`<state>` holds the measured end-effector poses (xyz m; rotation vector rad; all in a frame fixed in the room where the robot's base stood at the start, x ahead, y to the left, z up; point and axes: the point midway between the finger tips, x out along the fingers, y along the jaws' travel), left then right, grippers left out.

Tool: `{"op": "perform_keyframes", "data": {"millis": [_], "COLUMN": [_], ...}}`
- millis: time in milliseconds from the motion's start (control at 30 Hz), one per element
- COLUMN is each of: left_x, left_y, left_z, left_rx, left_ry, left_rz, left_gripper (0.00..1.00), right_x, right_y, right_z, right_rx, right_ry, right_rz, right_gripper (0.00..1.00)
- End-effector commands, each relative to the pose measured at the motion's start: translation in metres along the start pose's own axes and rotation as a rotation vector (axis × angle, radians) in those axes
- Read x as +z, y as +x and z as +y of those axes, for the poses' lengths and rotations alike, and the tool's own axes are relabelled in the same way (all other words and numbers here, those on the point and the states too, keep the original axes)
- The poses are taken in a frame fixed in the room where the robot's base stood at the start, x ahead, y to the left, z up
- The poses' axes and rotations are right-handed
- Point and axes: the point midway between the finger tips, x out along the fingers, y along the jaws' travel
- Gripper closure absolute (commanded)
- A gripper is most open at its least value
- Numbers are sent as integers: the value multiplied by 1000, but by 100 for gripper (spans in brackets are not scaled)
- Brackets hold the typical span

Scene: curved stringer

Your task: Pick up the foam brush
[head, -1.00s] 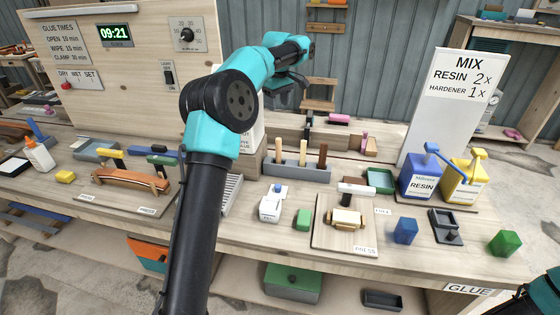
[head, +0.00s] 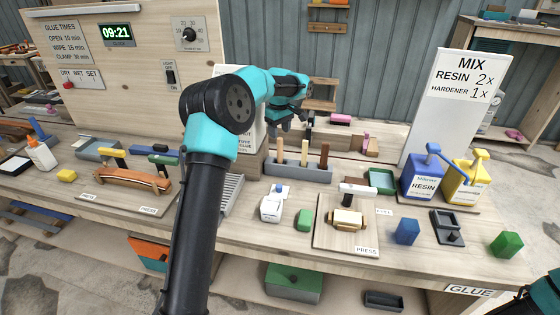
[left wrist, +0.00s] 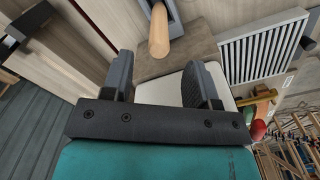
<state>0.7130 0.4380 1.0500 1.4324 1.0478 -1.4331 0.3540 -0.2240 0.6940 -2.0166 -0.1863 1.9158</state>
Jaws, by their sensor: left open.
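Several upright handles stand in a grey rack (head: 310,173) at the middle of the bench: a tan one (head: 280,151), a pale one (head: 304,153) and a brown one (head: 324,155). I cannot tell which of them is the foam brush; their lower ends are hidden in the rack. My left gripper (head: 285,127) is above the rack's left end, near the tan handle. In the left wrist view its fingers (left wrist: 160,80) are apart and empty, and a round wooden handle (left wrist: 159,32) shows just beyond them.
A white sign (head: 247,133) on a wooden block (head: 249,165) stands close left of the rack. The resin jug (head: 420,181) stands to the right.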

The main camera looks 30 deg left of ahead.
Motion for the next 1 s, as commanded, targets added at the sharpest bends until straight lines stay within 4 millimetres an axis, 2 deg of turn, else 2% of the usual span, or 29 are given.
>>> {"op": "perform_keyframes", "data": {"millis": [133,567,833,1000], "left_x": [0,0,1,1], "left_y": [12,18,53,65], "left_z": [0,0,1,1], "left_rx": [1,-1,-3,0], "left_ry": [0,0,0,-1], "left_rz": [0,-1,-2,-1], "left_gripper": [46,46,46,46], "right_x": [0,0,0,0], "right_y": [0,0,0,0], "right_z": [0,0,0,0], "right_rx": [0,0,0,0], "right_ry": [0,0,0,0], "right_rz": [0,0,0,0], "right_gripper": [57,57,57,57]}}
